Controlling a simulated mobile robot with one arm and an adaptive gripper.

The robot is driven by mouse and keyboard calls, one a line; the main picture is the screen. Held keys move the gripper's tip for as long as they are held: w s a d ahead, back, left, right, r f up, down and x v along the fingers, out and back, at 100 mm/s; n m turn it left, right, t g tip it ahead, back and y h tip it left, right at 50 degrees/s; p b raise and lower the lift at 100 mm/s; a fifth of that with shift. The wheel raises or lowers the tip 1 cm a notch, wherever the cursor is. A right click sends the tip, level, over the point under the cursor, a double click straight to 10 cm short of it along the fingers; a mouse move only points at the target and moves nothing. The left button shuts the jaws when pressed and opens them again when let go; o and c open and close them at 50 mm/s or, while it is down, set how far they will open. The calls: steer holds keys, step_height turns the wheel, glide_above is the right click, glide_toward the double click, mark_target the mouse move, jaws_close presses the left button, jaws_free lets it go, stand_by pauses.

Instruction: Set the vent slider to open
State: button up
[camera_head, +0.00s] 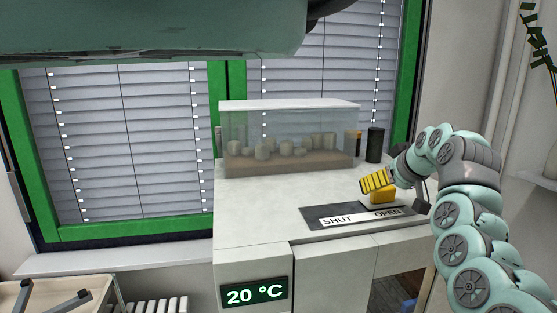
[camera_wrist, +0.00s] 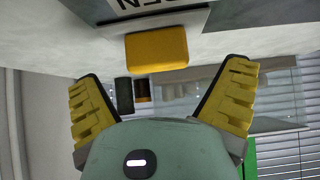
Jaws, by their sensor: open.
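The vent slider is a dark panel (camera_head: 318,212) on the white bench top, with a white label strip reading SHUT at the left and OPEN at the right. Its yellow knob (camera_head: 382,196) stands near the OPEN end, behind the label. In the wrist view, which looks upside down, the knob (camera_wrist: 157,50) appears between and beyond my fingers, near the end of the OPEN lettering. My gripper (camera_head: 374,181) has yellow-padded fingers and is open, just above and behind the knob in the head view. Whether any finger touches the knob is unclear.
A glass tank (camera_head: 290,140) with pale lumps on brown ground stands behind the panel. A black cylinder (camera_head: 375,144) stands right of it. A display (camera_head: 254,293) on the bench front reads 20 °C. The bench top left of the panel is clear.

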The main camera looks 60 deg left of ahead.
mark_target(380, 191)
steer(key=shift+p+x, duration=1.3)
steer(key=shift+p, duration=0.2)
steer(key=shift+w+a+f+p, duration=0.15)
steer(key=shift+a+f+p, duration=0.2)
steer(key=shift+f+p, duration=0.15)
